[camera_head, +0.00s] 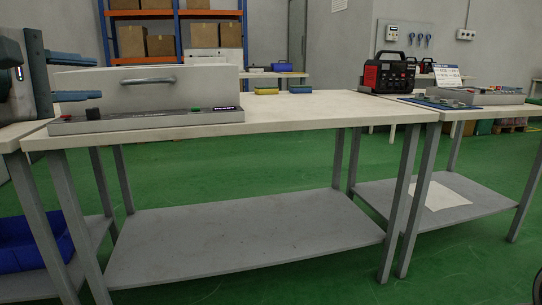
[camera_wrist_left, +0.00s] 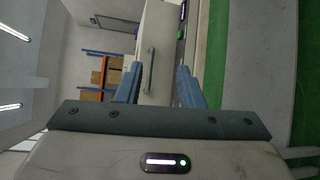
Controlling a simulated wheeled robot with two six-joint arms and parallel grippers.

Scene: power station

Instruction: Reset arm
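My left gripper (camera_head: 92,79) comes in at the left edge of the head view, level, with its two blue-grey fingers spread apart, one above the other. Nothing is held between them. It also shows in the left wrist view (camera_wrist_left: 158,78), with the fingers open. Past the fingertips is a pale box-shaped machine (camera_head: 205,86) with a grey bar handle (camera_head: 147,80) on its front. The handle appears between the fingers in the left wrist view (camera_wrist_left: 149,71), apart from them. My right gripper is in neither view.
The machine stands on the left of a pale worktable (camera_head: 320,108); its middle is clear. Small yellow and blue blocks (camera_head: 267,91) sit at the back. A red-black power unit (camera_head: 388,75) stands right. A blue bin (camera_head: 22,245) is low left. Green floor lies around.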

